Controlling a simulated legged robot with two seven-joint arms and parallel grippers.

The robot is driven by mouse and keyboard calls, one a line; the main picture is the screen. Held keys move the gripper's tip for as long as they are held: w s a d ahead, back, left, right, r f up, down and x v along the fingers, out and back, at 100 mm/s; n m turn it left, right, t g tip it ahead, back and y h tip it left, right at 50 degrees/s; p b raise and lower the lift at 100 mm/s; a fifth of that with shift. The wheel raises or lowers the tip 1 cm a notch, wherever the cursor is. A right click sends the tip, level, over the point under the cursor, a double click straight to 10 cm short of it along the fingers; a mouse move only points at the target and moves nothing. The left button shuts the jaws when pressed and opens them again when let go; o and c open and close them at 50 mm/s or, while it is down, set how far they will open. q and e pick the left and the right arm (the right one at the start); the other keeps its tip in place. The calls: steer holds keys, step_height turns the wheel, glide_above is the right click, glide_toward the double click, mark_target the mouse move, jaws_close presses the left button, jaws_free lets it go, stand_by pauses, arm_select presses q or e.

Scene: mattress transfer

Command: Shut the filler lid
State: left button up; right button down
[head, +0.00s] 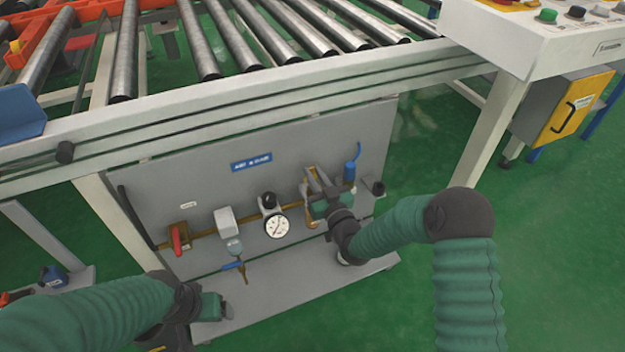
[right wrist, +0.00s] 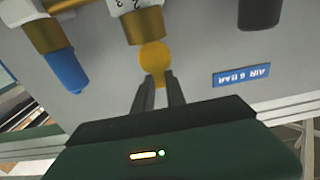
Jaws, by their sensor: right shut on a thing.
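The filler lid seems to be the small round yellow piece (right wrist: 154,57) at the fingertips of my right gripper (right wrist: 158,85) in the right wrist view. The two dark fingers are closed on its lower part. A brass fitting (right wrist: 143,25) sits directly beyond it. In the head view my right gripper (head: 316,183) reaches to the right end of the pipe row on the grey panel, and its arm hides part of the fittings. My left gripper (head: 222,308) is low at the left, over the panel's base ledge; its fingers are too unclear to judge.
A pressure gauge (head: 277,226), a red-handled valve (head: 177,238) and a blue-handled drain (head: 233,265) line the brass pipe. A blue-capped fitting (head: 350,172) stands right of my right gripper. The roller conveyor (head: 240,85) overhangs the panel. Green floor (head: 560,270) is clear at right.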

arm_select(q)
steer(key=shift+s+b+x, duration=0.2)
steer(key=shift+b+x, duration=0.45)
steer(key=shift+x, duration=0.2)
steer(key=shift+s+b+x, duration=0.2)
steer(key=shift+b+x, duration=0.4)
steer(key=shift+x, duration=0.25)
arm_select(e)
steer(key=shift+s+d+f+t+y, duration=0.15)
steer(key=shift+s+f+t+y, duration=0.25)
steer(key=shift+t, duration=0.6)
arm_select(q)
steer(key=shift+f, duration=0.1)
arm_select(e)
steer(key=shift+s, duration=0.1)
steer(key=c, duration=1.4)
jaws_free()
steer(key=shift+o, duration=0.2)
steer(key=shift+r, duration=0.1)
steer(key=shift+s+d+p, duration=0.1)
steer(key=shift+s+p, duration=0.25)
steer(key=shift+s, duration=0.05)
arm_select(q)
steer(key=w+p+v, duration=0.1)
steer(key=p+v, duration=0.4)
steer(key=v, duration=0.1)
steer(key=shift+w+r+p, duration=0.2)
steer(key=shift+r+p, duration=0.15)
arm_select(e)
steer(key=v, duration=1.6)
